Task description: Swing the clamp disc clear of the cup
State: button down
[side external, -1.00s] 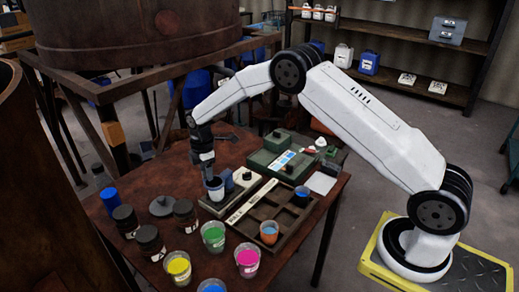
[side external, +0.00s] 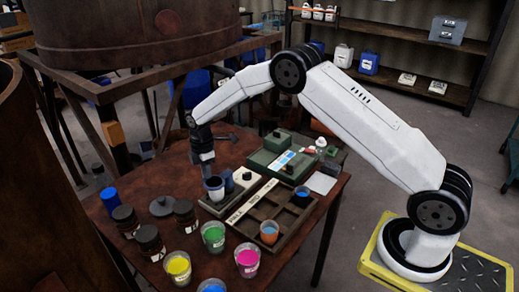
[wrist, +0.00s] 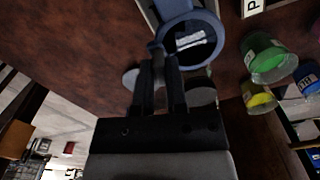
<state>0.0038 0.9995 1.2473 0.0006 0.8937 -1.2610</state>
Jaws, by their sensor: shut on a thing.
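In the side external view, a pale cup (side external: 214,188) with a dark inside stands at the left end of the long tray, next to a dark blue upright piece (side external: 228,182). My gripper (side external: 206,170) points down just behind the cup. In the wrist view, a blue-grey round part (wrist: 189,38) lies just beyond my fingertips (wrist: 162,58). It has a dark middle with a white patch. My fingers are shut on a small tab at its near side. I cannot tell the clamp disc apart from the cup's rim here.
Open cups of green (side external: 213,236), yellow (side external: 178,267) and pink (side external: 247,262) paint stand in front. Dark jars (side external: 149,242) and a grey disc with a knob (side external: 162,207) are at the left. A divided wooden tray (side external: 265,217) and a green case (side external: 278,150) lie to the right.

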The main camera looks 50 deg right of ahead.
jog(key=shift+w, duration=0.1)
dwell(0.8)
jog(key=w+d+m, duration=0.2)
jog(key=d+m, duration=0.7)
jog(key=m, duration=0.9)
jog(key=shift+w, duration=0.4)
dwell(0.3)
jog(key=c, duration=0.7)
grip_release()
jog(key=shift+o, duration=0.2)
notch_tip(320, 180, up, 8)
